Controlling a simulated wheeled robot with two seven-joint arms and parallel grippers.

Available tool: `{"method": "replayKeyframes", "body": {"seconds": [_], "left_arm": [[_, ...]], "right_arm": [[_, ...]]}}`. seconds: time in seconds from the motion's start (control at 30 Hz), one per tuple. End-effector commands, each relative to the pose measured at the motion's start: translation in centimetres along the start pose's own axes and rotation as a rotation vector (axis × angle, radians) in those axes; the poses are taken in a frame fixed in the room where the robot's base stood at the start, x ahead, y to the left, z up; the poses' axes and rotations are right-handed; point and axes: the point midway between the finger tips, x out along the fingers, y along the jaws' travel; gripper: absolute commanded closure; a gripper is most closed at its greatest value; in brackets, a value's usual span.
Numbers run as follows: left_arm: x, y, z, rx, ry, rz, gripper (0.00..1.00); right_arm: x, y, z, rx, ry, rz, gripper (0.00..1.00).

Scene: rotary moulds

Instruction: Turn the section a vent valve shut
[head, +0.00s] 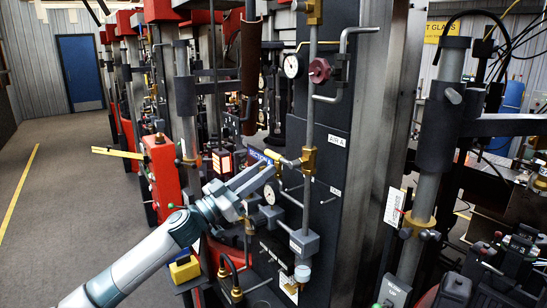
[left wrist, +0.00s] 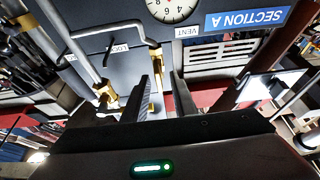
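The section A vent valve appears as a brass body (head: 308,160) on a vertical pipe, with a yellow lever (head: 284,160) sticking out to the left. In the left wrist view a brass fitting (left wrist: 105,92) shows left of the fingers, and the VENT label (left wrist: 187,32) is above them. My left gripper (head: 270,168) is at the lever's outer end. In the left wrist view its two fingers (left wrist: 164,88) stand apart with a narrow gap. A bit of yellow shows low between them; contact cannot be told. My right gripper is not in view.
A blue SECTION A label (left wrist: 247,18) and a dial gauge (left wrist: 172,8) are on the panel. A red handwheel (head: 319,70) and bent pipe (head: 345,65) are above the valve. A red box (head: 162,175) stands left of my arm. The floor (head: 60,190) at left is clear.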

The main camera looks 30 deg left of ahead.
Motion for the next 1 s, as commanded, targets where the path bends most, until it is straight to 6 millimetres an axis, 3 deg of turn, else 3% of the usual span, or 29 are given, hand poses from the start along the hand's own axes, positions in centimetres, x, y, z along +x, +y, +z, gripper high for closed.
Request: {"method": "replayKeyframes", "body": {"seconds": [0.3,0.8,0.9,1.0], "left_arm": [[3.6,0.0,-0.3,0.000,0.002,-0.001,0.75],[4.5,0.0,0.0,0.001,0.000,0.000,0.75],[4.5,0.0,0.0,0.001,0.000,0.000,0.99],[4.5,0.0,0.0,0.001,0.000,0.000,1.00]], "right_arm": [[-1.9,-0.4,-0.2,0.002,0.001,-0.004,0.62],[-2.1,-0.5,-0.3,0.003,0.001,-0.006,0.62],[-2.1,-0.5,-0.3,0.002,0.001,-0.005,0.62],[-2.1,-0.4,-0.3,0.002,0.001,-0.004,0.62]]}}
